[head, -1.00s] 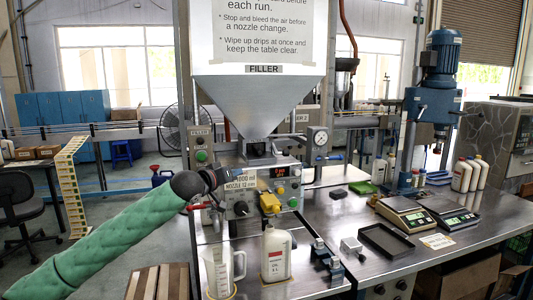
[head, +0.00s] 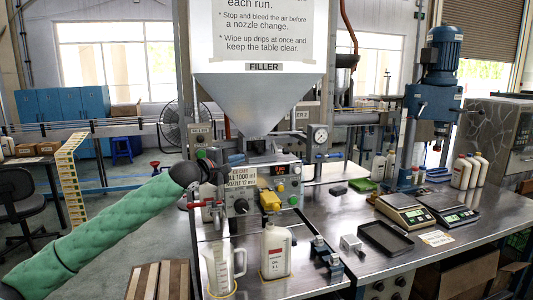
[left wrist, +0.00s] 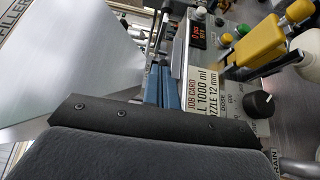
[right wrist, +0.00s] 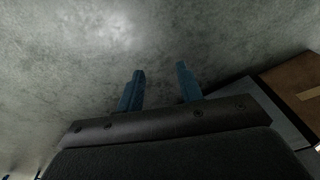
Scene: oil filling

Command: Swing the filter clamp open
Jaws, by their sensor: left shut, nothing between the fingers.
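The filler (head: 262,90) has a steel hopper above a control box (head: 262,195). I cannot make out the filter clamp for certain; the area under the hopper is partly hidden by my left gripper. My left gripper (head: 228,170) is just left of the hopper's lower end, above the job card (head: 240,177). In the left wrist view its blue fingers (left wrist: 170,78) are together and empty, close to metal parts beside the job card. A red-handled lever (head: 205,204) shows below the left gripper. My right gripper (right wrist: 160,82) is open and empty above grey floor.
A measuring jug (head: 219,270) and a white bottle (head: 276,250) stand in front of the filler. A yellow part (head: 270,201) sticks out of the control box. Two scales (head: 402,210) and a black tray (head: 385,239) are on the table at right.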

